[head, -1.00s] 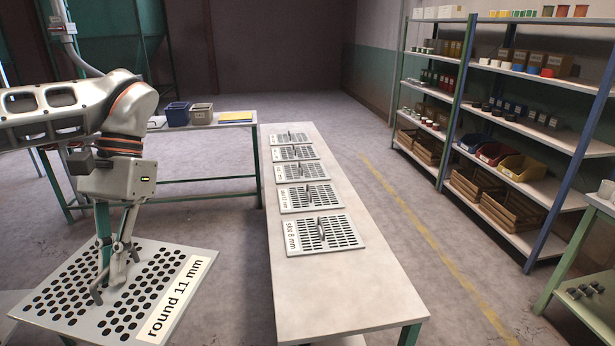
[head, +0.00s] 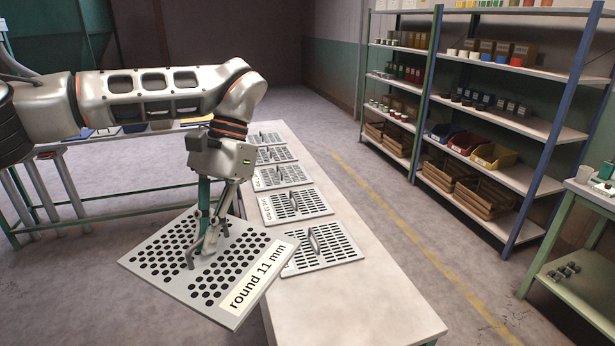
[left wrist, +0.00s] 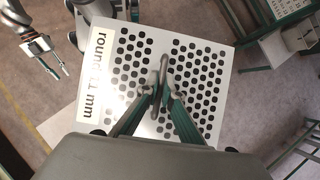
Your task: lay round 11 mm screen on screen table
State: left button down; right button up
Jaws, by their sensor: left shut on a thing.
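The round 11 mm screen (head: 165,262) is a pale square plate with round holes and a white label. My left gripper (head: 205,250) is shut on its handle and holds it in the air, tilted in the head view, at the left edge of the long table. In the left wrist view the screen (left wrist: 215,45) fills the middle, with the left gripper (left wrist: 161,90) on the handle. The screen table (head: 370,310) is long and pale, with a row of slotted screens on it. My right gripper (left wrist: 58,68) shows at the upper left of the wrist view, its fingers apart.
The nearest slotted screen (head: 325,245) is partly covered by the held screen. The table's near end is bare. Behind stands another table (head: 110,185). Shelves (head: 500,120) with bins stand to the right, and a green bench (head: 580,245) at the far right.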

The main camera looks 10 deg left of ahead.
aim_at(345, 309)
jog(key=i+j+z, duration=0.15)
jog(key=j+z, duration=1.2)
jog(key=j, duration=0.1)
